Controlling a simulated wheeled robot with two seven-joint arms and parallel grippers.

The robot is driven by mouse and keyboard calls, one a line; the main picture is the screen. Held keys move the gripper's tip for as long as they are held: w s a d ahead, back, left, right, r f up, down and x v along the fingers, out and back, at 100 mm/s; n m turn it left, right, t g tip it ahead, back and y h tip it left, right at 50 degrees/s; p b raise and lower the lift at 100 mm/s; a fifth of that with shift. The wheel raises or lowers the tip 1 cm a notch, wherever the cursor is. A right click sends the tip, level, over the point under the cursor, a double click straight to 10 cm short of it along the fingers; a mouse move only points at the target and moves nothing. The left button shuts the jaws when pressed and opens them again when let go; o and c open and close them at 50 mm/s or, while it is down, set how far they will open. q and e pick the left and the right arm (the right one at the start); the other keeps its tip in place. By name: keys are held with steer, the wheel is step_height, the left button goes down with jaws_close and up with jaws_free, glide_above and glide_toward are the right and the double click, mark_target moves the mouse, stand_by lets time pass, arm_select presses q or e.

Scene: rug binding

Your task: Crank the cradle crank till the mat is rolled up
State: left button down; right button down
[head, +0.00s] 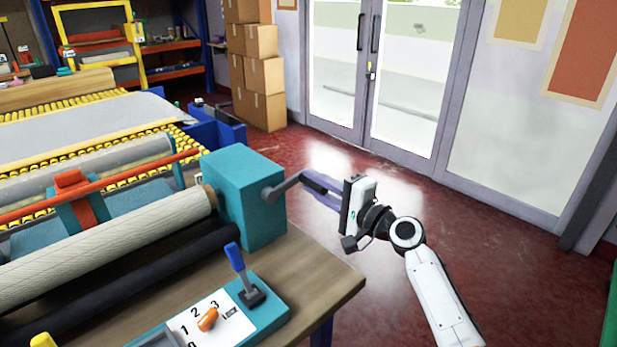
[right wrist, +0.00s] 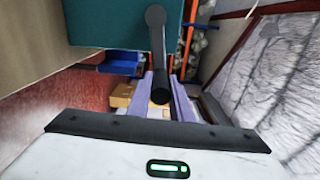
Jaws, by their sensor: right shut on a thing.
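The cradle crank (head: 292,186) comes out of the right side of the teal box (head: 245,190) in the head view, its dark handle pointing right. My right gripper (head: 322,193) is shut on the crank handle. In the right wrist view the dark handle (right wrist: 160,88) sits between the purple fingers (right wrist: 160,100), with the crank arm (right wrist: 156,45) rising above it. The mat (head: 110,250) shows as a pale ribbed roll on the cradle, left of the teal box. Its far left end is out of frame. My left gripper is not in view.
A control panel (head: 262,318) with a blue lever (head: 234,257) and an orange knob (head: 208,319) lies on the wooden table (head: 340,278) in front of the box. Cardboard boxes (head: 262,75) stand behind. Red floor (head: 400,185) is open to the right, before glass doors.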

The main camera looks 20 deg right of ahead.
steer(key=shift+s+a+f+m, duration=0.15)
steer(key=shift+a+f+m, duration=0.1)
steer(key=shift+f+m, duration=1.1)
steer(key=shift+s+a+f+m, duration=0.1)
steer(key=shift+a+f+m, duration=0.1)
steer(key=shift+f+m, duration=1.05)
steer(key=shift+s+a+f+m, duration=0.2)
steer(key=shift+f+m, duration=0.75)
steer(key=shift+m, duration=0.75)
steer(key=shift+a, duration=0.1)
steer(key=c, duration=1.7)
jaws_free()
steer(key=shift+o, duration=0.6)
steer(key=shift+r, duration=0.1)
